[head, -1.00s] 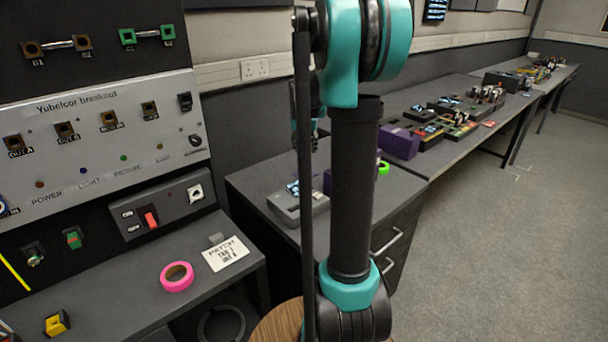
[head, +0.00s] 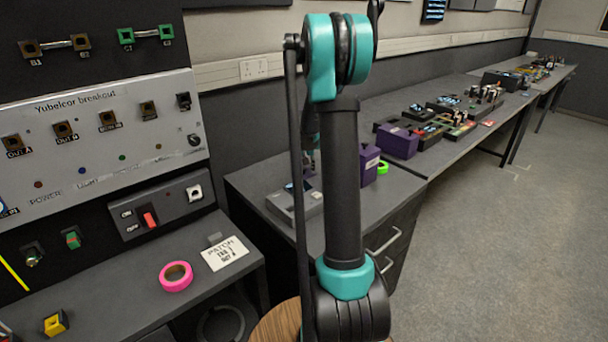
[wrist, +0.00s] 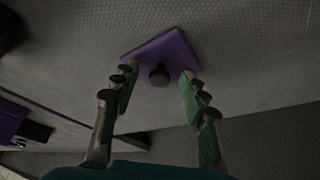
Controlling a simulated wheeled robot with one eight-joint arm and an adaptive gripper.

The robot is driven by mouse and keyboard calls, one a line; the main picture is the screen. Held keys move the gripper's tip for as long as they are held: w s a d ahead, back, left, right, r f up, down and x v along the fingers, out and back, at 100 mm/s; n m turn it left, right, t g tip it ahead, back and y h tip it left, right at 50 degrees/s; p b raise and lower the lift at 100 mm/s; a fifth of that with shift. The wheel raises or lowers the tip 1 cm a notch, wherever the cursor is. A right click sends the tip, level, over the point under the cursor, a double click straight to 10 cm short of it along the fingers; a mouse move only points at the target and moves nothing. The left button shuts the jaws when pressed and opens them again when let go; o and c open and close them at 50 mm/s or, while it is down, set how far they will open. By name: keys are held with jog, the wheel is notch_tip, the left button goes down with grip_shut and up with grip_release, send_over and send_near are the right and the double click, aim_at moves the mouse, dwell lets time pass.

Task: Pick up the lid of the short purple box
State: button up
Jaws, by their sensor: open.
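A flat purple lid (wrist: 172,50) with a dark round knob (wrist: 160,75) shows in the wrist view, beyond my fingertips. My gripper (wrist: 158,82) is open, with one green-padded finger on each side of the knob. The fingers look apart from the knob; I cannot tell how far the fingertips are from the lid. In the head view a purple box with a white label (head: 371,163) stands on the near bench, partly hidden behind my arm. I cannot tell whether the lid belongs to it. My gripper is mostly hidden behind my arm in the head view.
Another purple box (head: 398,141) stands farther back, at the near end of the long bench. A bright green ring (head: 382,168) lies beside the labelled box. A grey device (head: 293,203) sits at the near bench's front. A purple object (wrist: 12,120) shows at the wrist view's left edge.

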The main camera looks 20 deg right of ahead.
jog(key=shift+f, duration=0.15)
grip_shut()
dwell(0.4)
